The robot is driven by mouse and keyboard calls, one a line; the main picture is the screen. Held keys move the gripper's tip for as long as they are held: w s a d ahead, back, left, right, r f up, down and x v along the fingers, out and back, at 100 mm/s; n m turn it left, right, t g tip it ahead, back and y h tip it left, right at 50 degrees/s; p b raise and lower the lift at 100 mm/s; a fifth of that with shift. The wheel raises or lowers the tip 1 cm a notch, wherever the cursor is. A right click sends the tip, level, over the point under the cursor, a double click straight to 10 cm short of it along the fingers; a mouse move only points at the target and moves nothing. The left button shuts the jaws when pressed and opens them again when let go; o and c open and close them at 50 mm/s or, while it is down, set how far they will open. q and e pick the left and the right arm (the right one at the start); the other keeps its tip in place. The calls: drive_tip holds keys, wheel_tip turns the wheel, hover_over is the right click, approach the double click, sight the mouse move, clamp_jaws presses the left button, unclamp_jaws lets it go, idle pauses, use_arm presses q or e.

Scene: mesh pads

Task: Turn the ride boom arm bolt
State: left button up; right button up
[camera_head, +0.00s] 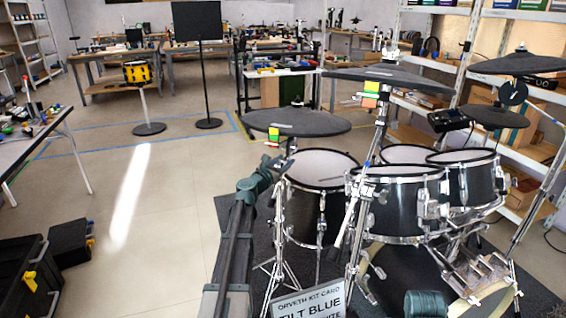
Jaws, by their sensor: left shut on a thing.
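My left gripper (284,165) reaches up to the stand (283,205) of the low left cymbal (297,122). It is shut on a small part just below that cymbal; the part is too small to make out. Yellow, green and red tags (273,136) hang at this cymbal's near edge. A higher, larger cymbal (390,78) stands to the right, on a stand with yellow, green and orange tags (370,95). I cannot tell which part is the ride boom arm bolt.
A card (310,304) reading "ORVETH KIT CARD", "TILT BLUE" stands at the front, its lower edge cut off. Black drums (400,205) and metal stands crowd the right. Open floor (150,225) lies left. Black bins (70,242) sit at lower left.

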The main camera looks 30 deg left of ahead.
use_arm(q)
clamp_jaws()
drive_tip(key=shift+a+m+h, duration=0.1)
drive_tip(key=shift+m+h, duration=0.2)
drive_tip(key=m+h, duration=0.1)
drive_tip(key=m+g+h+p, duration=0.1)
drive_tip(key=m+h, duration=0.1)
drive_tip(key=shift+w+a+r+h, duration=0.1)
drive_tip(key=shift+w+a+h, duration=0.1)
drive_tip(key=shift+h, duration=0.1)
drive_tip(key=m+g+h+p, duration=0.1)
drive_tip(key=m+h, duration=0.2)
drive_tip(key=m, duration=0.1)
drive_tip(key=shift+r+g, duration=0.1)
drive_tip(key=shift+g, duration=0.3)
drive_tip(key=m+g+h+p, duration=0.3)
drive_tip(key=m+g+h, duration=0.1)
drive_tip(key=m, duration=0.1)
drive_tip(key=shift+m+g, duration=0.4)
drive_tip(key=shift+d+m+g+h+p, duration=0.15)
drive_tip(key=shift+m+g+h+p, duration=0.35)
drive_tip(key=shift+m+g+p, duration=0.6)
drive_tip(key=shift+s+m+g, duration=0.1)
drive_tip(key=shift+m+g, duration=0.3)
drive_tip(key=shift+s+d+f+g, duration=0.1)
drive_tip(key=shift+f+g, duration=0.15)
drive_tip(key=shift+g, duration=0.05)
